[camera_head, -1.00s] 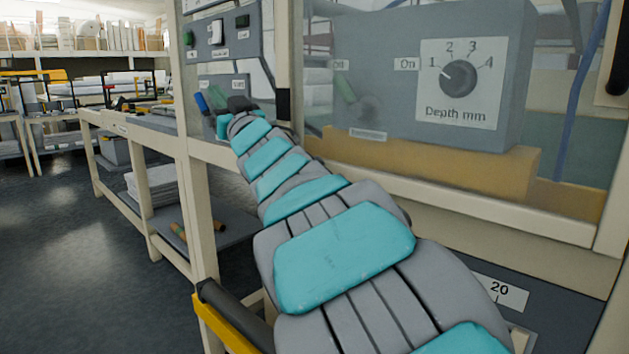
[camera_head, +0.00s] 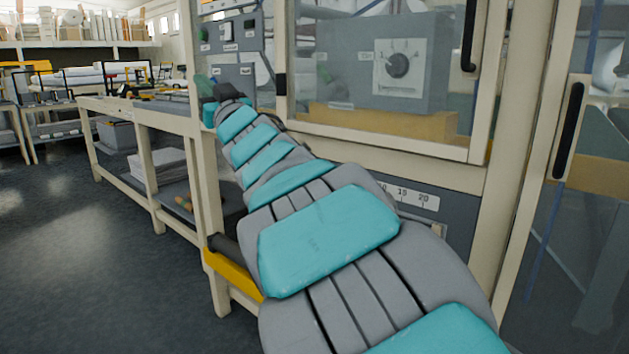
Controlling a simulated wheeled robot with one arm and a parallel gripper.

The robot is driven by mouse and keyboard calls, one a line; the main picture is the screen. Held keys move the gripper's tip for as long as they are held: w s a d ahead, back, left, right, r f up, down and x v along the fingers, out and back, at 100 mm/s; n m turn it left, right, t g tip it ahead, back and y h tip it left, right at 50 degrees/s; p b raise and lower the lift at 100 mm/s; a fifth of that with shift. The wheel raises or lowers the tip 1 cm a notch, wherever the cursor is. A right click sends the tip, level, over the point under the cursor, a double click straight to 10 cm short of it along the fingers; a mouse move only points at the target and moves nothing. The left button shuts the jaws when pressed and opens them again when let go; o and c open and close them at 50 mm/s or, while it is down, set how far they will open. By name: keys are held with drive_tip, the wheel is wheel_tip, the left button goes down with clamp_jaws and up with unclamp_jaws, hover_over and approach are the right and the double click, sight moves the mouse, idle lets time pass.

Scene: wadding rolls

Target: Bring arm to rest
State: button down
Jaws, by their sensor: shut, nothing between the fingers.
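My arm (camera_head: 330,240), grey with teal pads, stretches from the bottom right of the head view up and away to the left. Its far end, with my gripper (camera_head: 212,97), is small and dark in front of the machine's left post, by the bench end. The gripper is shut with nothing seen in it. Its fingers are mostly hidden by the wrist and hard to make out.
A glazed machine frame (camera_head: 405,142) with a grey dial box (camera_head: 430,85) stands right behind my arm. A long bench (camera_head: 140,108) runs off to the left. A yellow bar (camera_head: 232,273) lies close to the arm's left side. The floor (camera_head: 80,260) at left is clear.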

drive_tip(key=w+d+f+m+h, duration=0.25)
drive_tip(key=d+f+h, duration=0.25)
drive_tip(key=d, duration=0.4)
drive_tip(key=w+d+f+m+h, duration=0.2)
drive_tip(key=d+f+m+h, duration=0.25)
drive_tip(key=d, duration=0.35)
drive_tip(key=s+d+f+m+g+h, duration=0.1)
drive_tip(key=s+d+f+g+h, duration=0.25)
drive_tip(key=d+f, duration=0.45)
drive_tip(key=s+d+f+m+g+h, duration=0.1)
drive_tip(key=s+d+f+g+h, duration=0.15)
drive_tip(key=s+d+f, duration=0.4)
drive_tip(key=s+d+f+g, duration=0.3)
drive_tip(key=s+f+g, duration=0.2)
drive_tip(key=s+f, duration=0.65)
drive_tip(key=s+d+f+g, duration=0.35)
drive_tip(key=s+f, duration=0.55)
drive_tip(key=s, duration=0.6)
drive_tip(key=s+a+f+g, duration=0.2)
drive_tip(key=s+g, duration=0.2)
drive_tip(key=s, duration=0.7)
drive_tip(key=shift+s+f+g+y, duration=0.2)
drive_tip(key=shift+s+g+y, duration=0.15)
drive_tip(key=shift+y, duration=0.1)
